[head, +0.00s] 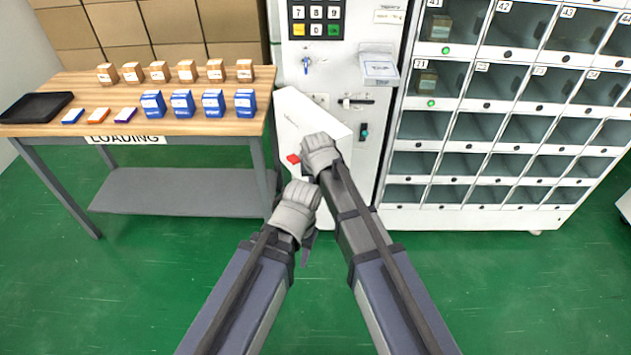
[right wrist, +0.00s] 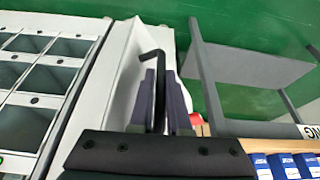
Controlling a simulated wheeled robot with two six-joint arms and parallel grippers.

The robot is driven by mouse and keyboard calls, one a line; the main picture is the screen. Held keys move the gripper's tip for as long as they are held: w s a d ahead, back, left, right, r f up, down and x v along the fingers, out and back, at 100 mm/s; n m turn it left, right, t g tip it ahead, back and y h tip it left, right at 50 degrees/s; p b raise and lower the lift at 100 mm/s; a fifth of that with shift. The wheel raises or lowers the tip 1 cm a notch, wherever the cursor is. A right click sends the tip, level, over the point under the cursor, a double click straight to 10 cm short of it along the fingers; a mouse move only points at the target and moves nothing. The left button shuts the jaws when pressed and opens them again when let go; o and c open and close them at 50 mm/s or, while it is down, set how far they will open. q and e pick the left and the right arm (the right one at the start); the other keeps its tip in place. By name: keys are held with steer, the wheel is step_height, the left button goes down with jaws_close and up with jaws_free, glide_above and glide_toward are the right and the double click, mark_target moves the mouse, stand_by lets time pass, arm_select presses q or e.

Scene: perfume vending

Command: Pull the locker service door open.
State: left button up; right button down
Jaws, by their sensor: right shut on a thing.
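The white locker service door (head: 311,117) is low on the front of the white cabinet, left of the locker grid. It stands out at an angle from the cabinet front. It also shows in the right wrist view (right wrist: 118,95). My right gripper (head: 318,152) is at the door; in the right wrist view its fingers (right wrist: 158,100) are shut on a black bent handle (right wrist: 152,54). The head view hides the handle behind the gripper. My left gripper (head: 303,190) is just below and left of the right one, apart from the door; its fingers are hard to make out.
A red part (head: 293,158) shows beside the right gripper. A wooden loading table (head: 60,95) with boxes and a black tray (head: 35,107) stands at left. The locker grid (head: 510,100) is at right. The green floor (head: 160,260) in front is clear.

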stand_by(0.3)
steer(key=c, duration=0.9)
jaws_free()
steer(key=p+v, duration=0.7)
steer(key=shift+s+r, duration=0.1)
steer(key=shift+r, duration=0.3)
